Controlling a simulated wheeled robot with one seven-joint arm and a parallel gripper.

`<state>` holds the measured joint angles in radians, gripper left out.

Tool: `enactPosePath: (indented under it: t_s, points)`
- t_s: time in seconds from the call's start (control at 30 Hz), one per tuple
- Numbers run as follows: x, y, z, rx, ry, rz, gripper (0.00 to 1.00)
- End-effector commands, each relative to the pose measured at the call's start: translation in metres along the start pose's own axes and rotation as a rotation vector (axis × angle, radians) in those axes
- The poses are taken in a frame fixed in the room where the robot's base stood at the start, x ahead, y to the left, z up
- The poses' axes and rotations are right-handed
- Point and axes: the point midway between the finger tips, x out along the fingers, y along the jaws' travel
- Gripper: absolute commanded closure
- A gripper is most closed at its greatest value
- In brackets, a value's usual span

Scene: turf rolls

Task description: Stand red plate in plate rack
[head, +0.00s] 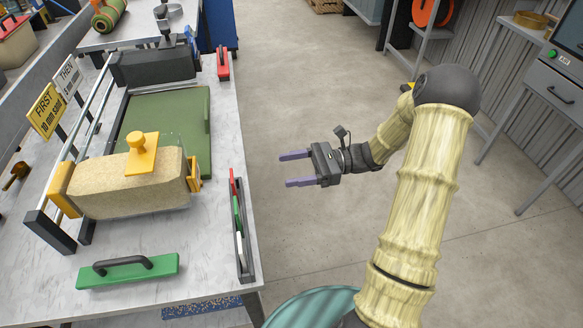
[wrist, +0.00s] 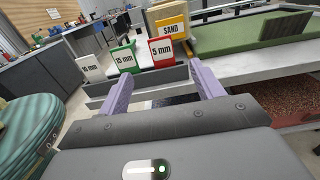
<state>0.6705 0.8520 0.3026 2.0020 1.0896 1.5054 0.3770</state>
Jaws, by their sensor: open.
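A red plate (head: 223,66) with a dark handle lies at the far right edge of the workbench in the head view. The plate rack (head: 246,255) is a narrow dark tray along the bench's right edge, with red, green and white pieces upright in it. In the wrist view the rack shows a white tag (wrist: 91,67), a green-edged tag (wrist: 124,57) and a red-edged "5 mm" tag (wrist: 167,50). My gripper (head: 283,169) is open and empty beyond the bench's right edge, over the floor, pointing toward the bench. Its purple fingers frame the rack in the wrist view.
A green plate (head: 128,271) with a black handle lies at the bench's near end. A sand-coloured block with a yellow knob (head: 142,143) stands by a green mat (head: 193,105) between rails. Yellow and white signs stand at left. The floor (head: 310,85) right of the bench is clear.

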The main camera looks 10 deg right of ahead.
Motion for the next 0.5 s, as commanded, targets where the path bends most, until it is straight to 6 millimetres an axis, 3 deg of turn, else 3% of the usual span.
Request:
enactPosePath:
  t_s: [0.3,0.37,0.5]
  points:
    - [0.004,0.004,-0.001,-0.008,0.025,0.016,0.34]
    - [0.010,0.010,-0.003,-0.023,0.072,0.047,0.34]
    - [0.028,0.042,-0.015,-0.106,0.288,0.188,0.34]
